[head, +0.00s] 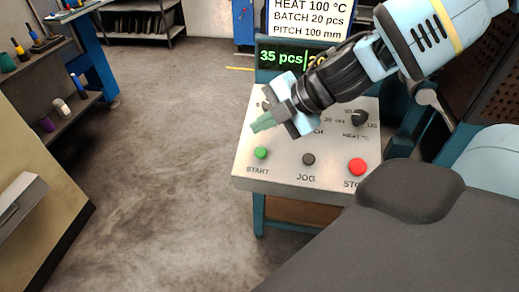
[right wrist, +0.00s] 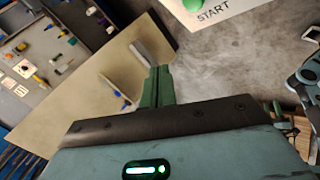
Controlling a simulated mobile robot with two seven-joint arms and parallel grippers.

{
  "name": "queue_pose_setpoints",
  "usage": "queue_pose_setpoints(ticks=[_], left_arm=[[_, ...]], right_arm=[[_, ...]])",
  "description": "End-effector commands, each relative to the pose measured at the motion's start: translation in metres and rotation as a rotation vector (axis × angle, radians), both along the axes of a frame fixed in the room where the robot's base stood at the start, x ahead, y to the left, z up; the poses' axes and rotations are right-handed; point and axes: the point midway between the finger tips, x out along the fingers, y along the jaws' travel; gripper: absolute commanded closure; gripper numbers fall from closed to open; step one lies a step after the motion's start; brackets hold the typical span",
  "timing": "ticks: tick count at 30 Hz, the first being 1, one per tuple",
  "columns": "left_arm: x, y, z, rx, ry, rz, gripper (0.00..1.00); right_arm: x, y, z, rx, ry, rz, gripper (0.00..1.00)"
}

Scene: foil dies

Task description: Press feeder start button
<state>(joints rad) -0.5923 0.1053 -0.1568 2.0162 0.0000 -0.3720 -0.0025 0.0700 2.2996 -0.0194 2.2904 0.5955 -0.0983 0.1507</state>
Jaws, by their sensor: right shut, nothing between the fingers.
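The control panel (head: 330,172) stands in front of me with a pale sloping face. The green START button (head: 261,153) is at its lower left; it also shows at the top edge of the right wrist view (right wrist: 190,4), with the START label beside it. My right gripper (head: 263,122) is shut and empty. Its green fingertips are above the panel's left part, up the picture from the START button and apart from it in the picture. The black JOG button (head: 308,159) and red stop button (head: 357,166) sit right of START. My left gripper is not in view.
A display (head: 282,57) above the panel reads 35 pcs; part of it is hidden by my right arm. A black HEAT knob (head: 359,118) is on the panel's right. A beige cabinet (head: 40,205) and shelves (head: 72,108) stand at left. The floor between is clear.

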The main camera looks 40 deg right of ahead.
Motion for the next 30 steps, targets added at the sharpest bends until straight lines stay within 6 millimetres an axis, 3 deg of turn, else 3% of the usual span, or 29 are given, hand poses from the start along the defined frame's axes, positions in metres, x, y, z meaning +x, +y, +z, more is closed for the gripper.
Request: queue_pose_setpoints(ticks=[9,21,30], left_arm=[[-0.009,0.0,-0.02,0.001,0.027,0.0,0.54],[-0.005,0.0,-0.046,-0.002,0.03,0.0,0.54],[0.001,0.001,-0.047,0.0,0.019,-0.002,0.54]], right_arm=[[0.005,-0.006,-0.029,0.002,0.006,-0.002,1.0],[0.015,-0.017,-0.074,0.001,0.004,-0.001,1.0],[0.017,-0.02,-0.082,0.001,0.0,-0.001,1.0]])
